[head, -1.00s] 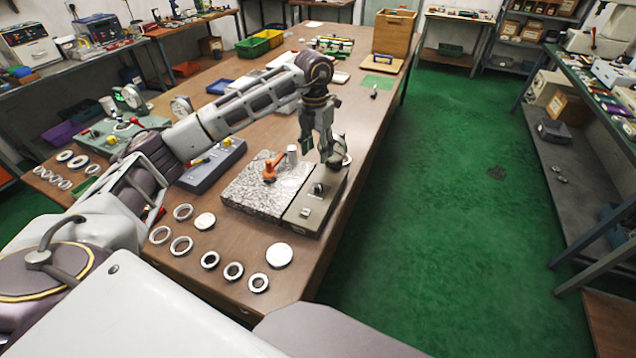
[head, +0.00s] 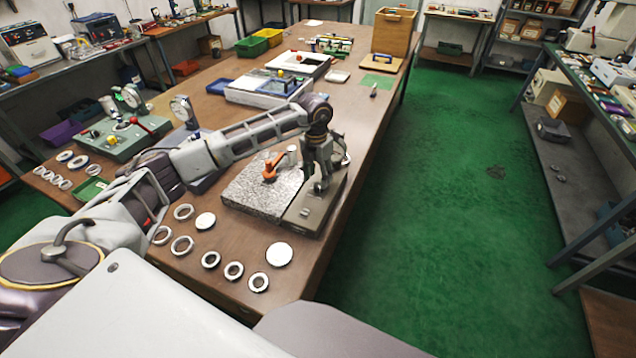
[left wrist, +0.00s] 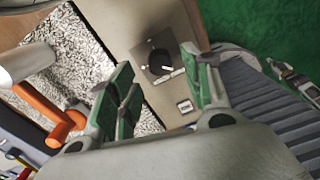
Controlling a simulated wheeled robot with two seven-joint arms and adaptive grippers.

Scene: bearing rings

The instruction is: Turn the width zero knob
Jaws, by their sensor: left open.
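The width gauge has a speckled stone plate (head: 245,192) and a grey metal panel (head: 318,222) along its right side. In the left wrist view, a dark round knob (left wrist: 160,62) with a white pointer mark sits on a dark square on the panel. My left gripper (head: 320,186) points down over the panel and hides the knob in the head view. In the left wrist view, its green-padded fingers (left wrist: 158,88) are open, one on each side of the knob in the picture. I cannot tell whether they touch it. My right gripper is not in view.
An orange lever (head: 272,168) stands on the stone plate, left of my left gripper. A small white switch (left wrist: 185,106) is on the panel near the knob. Several bearing rings (head: 233,271) lie at the table's front. Green floor is clear to the right.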

